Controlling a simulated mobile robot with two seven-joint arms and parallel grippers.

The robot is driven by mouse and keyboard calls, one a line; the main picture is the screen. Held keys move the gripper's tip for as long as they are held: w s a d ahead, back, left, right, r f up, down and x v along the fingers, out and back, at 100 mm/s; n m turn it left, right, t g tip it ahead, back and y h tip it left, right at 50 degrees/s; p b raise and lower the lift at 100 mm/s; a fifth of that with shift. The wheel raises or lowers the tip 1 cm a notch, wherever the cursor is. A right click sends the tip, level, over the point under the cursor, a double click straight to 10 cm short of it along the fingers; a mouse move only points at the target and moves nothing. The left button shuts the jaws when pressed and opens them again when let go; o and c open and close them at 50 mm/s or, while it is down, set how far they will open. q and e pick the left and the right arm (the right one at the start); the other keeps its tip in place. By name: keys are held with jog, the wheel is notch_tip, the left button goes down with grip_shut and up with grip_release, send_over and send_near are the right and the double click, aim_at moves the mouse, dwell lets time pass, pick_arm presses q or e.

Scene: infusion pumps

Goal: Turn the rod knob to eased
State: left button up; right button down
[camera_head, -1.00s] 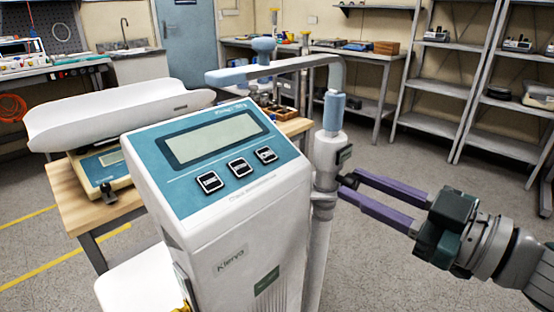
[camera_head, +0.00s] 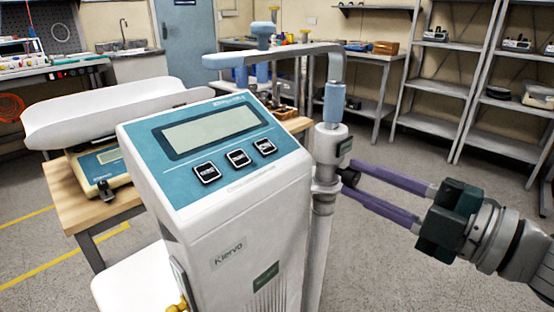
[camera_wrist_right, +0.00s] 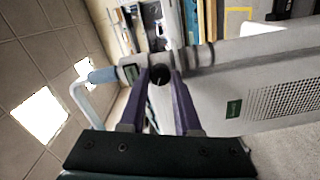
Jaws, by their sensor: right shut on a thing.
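The rod knob (camera_head: 350,177) is a small dark knob on the side of the white collar (camera_head: 328,158) on the upright rod. My right gripper (camera_head: 346,178) comes in from the right, its two purple fingers around the knob and shut on it. The right wrist view shows the dark knob (camera_wrist_right: 160,75) between the fingertips (camera_wrist_right: 161,72), in front of the collar. The fingers partly hide the knob, and I cannot read its setting. My left gripper is not in view.
The white and blue scale column (camera_head: 225,225) stands left of the rod. A grey and blue bent arm (camera_head: 290,55) tops the rod. A baby scale tray (camera_head: 110,110) sits on a wooden table behind. Grey shelves (camera_head: 450,85) stand at the back right; the floor between is clear.

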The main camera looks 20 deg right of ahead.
jog(key=n+b, duration=0.1)
jog(key=n, duration=0.4)
jog(key=shift+n, duration=0.4)
jog(key=shift+b, duration=0.3)
jog(key=c, duration=0.6)
grip_release()
jog(key=v, duration=1)
jog(key=shift+b, duration=0.35)
